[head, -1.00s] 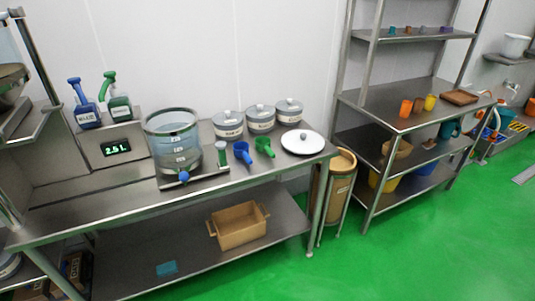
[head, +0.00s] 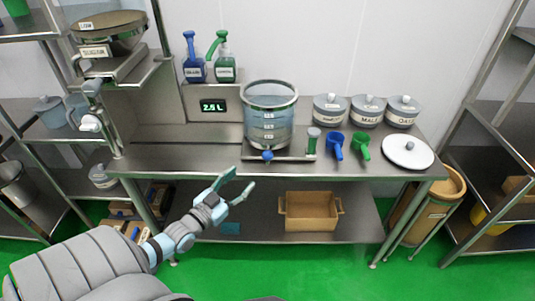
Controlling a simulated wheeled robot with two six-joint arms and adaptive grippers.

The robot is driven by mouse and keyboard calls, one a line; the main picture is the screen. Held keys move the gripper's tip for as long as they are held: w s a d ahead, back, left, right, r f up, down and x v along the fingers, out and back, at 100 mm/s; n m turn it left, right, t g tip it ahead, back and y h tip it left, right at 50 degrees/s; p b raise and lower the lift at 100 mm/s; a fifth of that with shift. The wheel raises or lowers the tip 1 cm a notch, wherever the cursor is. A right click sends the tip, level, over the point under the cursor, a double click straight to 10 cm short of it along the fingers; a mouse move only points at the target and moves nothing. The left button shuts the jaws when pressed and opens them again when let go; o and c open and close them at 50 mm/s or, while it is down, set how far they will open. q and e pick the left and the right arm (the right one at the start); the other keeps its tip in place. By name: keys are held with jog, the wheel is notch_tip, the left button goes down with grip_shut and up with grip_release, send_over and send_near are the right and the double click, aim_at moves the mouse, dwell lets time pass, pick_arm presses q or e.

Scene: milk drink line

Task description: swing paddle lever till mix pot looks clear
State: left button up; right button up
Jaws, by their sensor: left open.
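The mix pot (head: 270,118) is a clear vessel with a metal rim and level labels, standing on the steel table. It holds a bluish-grey see-through content; how clear it is I cannot tell. A blue knob (head: 267,155) sits at its front base. My left gripper (head: 240,191) is open and empty, in front of the table's front edge, below and left of the pot, touching nothing. My right gripper is not in view.
A blue scoop (head: 334,143) and a green scoop (head: 361,145) lie right of the pot. Several lidded canisters (head: 366,110) and a white round lid (head: 408,151) are further right. A display (head: 213,106) reads 2.5 L. The tabletop left of the pot is clear.

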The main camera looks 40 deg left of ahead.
aim_at(264, 158)
pick_arm(q)
jog(key=w+b, duration=0.3)
jog(key=w, duration=0.1)
jog(key=w+b, duration=0.3)
jog(key=w, duration=0.1)
jog(key=w+f+b, duration=0.1)
jog(key=w+b, duration=0.3)
jog(key=w, duration=0.1)
jog(key=shift+w+a, duration=0.1)
jog(key=shift+a, duration=0.1)
jog(key=shift+w+r+b, duration=0.3)
jog(key=shift+w+b, duration=0.05)
jog(key=shift+w, duration=0.15)
jog(key=shift+r, duration=0.15)
grip_shut()
